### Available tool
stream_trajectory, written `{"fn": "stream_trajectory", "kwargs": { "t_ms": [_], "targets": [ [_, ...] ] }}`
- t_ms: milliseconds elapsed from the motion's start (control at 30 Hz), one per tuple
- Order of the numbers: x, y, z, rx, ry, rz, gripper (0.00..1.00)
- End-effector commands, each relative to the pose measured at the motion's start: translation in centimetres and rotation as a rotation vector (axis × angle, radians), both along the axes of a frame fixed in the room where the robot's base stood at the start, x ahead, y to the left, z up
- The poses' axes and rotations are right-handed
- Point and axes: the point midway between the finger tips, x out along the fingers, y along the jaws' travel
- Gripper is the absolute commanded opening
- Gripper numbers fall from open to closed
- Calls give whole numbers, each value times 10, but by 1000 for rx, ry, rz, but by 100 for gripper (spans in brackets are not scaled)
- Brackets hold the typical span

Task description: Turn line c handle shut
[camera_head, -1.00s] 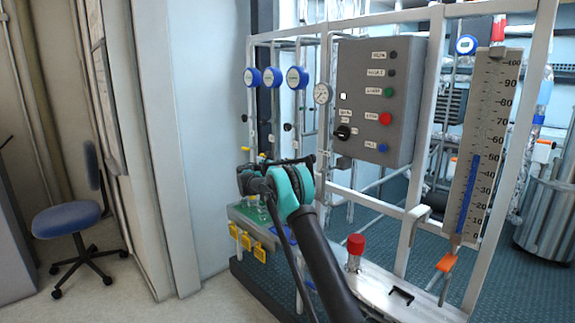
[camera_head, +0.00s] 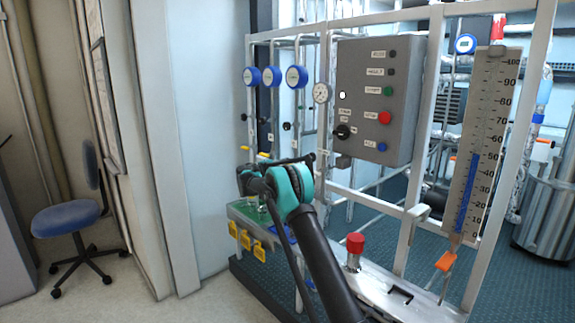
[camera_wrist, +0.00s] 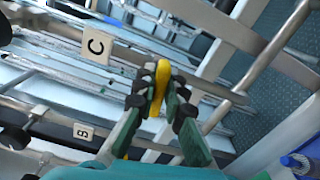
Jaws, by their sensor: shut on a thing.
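The line C handle (camera_wrist: 160,84) is a yellow lever in the wrist view, just right of a white plate marked C (camera_wrist: 97,46). My gripper (camera_wrist: 158,90) is shut on this yellow handle, with one dark-padded finger on each side of it. In the head view my black and teal arm reaches toward the pipe rack, and its wrist hides the handle and the fingertips there.
A plate marked B (camera_wrist: 84,131) sits on a neighbouring line in the wrist view. In the head view, a grey control box (camera_head: 378,100) hangs on the frame, with a red-capped fitting (camera_head: 355,244) below it. Blue gauges (camera_head: 296,77) top the lines. Open floor lies at left.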

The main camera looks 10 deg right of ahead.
Motion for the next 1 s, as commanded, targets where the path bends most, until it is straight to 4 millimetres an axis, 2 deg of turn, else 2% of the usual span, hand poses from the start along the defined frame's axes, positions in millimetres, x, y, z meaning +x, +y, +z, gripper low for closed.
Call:
{"fn": "stream_trajectory", "kwargs": {
  "t_ms": [400, 933, 967, 1000],
  "targets": [
    [-1, 0, -3, 109, -145, -2, 0],
    [-1, 0, -3, 123, -164, -2, 0],
    [-1, 0, -3, 123, -164, -2, 11],
    [-1, 0, -3, 123, -164, -2, 16]
  ]
}}
